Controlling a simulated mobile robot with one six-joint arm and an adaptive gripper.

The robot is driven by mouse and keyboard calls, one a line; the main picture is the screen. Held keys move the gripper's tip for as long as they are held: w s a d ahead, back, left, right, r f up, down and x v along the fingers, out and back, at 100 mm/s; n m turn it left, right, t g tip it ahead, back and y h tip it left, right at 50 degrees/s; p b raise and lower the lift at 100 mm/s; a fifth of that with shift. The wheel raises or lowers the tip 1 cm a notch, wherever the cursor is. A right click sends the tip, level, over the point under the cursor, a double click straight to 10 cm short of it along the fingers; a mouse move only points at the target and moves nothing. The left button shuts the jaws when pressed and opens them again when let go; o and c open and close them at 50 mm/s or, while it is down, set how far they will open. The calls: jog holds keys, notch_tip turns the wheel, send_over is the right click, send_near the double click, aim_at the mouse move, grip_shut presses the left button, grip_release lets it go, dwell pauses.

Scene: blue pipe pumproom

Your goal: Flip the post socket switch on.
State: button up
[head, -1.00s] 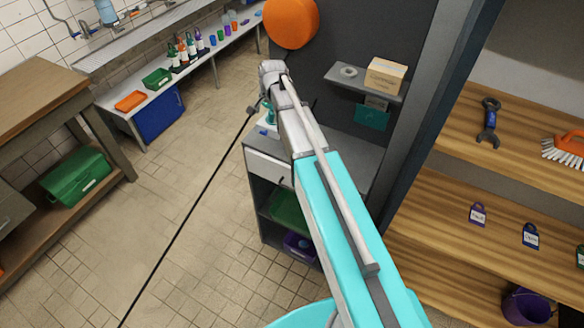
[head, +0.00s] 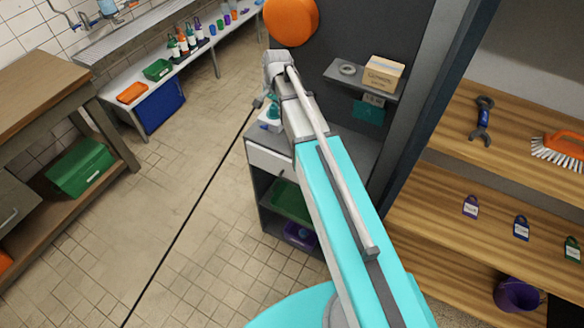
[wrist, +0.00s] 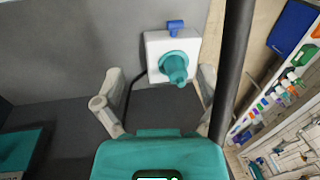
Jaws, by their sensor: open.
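The socket is a white plate (wrist: 158,46) with a round teal plug or fitting (wrist: 176,66) at its middle, seen in the wrist view. A small blue switch (wrist: 176,27) stands at its top edge; whether it is on or off I cannot tell. My gripper (wrist: 160,75) is open and empty. Its two pale fingers reach toward either side of the socket's lower part, with the switch beyond them. In the head view, the white and teal socket (head: 272,121) shows partly behind my arm's end, and my gripper's fingers are hard to make out.
A dark bar (wrist: 232,70) runs close beside the right finger. A grey cabinet (head: 268,160) with a drawer is beside my arm. A small wall shelf (head: 345,88) holds a box (head: 383,73). Wooden shelves (head: 440,195) stand at right; tiled floor at left is clear.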

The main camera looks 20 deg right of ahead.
jog(key=s+f+n+b, duration=0.3)
jog(key=s+f+n, duration=0.1)
jog(key=s, duration=0.6)
jog(key=s+d+f+n+g+h+b, duration=0.1)
jog(key=s+f+n+b, duration=0.3)
jog(key=s, duration=0.6)
jog(key=shift+s+n, duration=0.3)
jog(key=shift+s, duration=0.1)
jog(key=shift+d, duration=0.1)
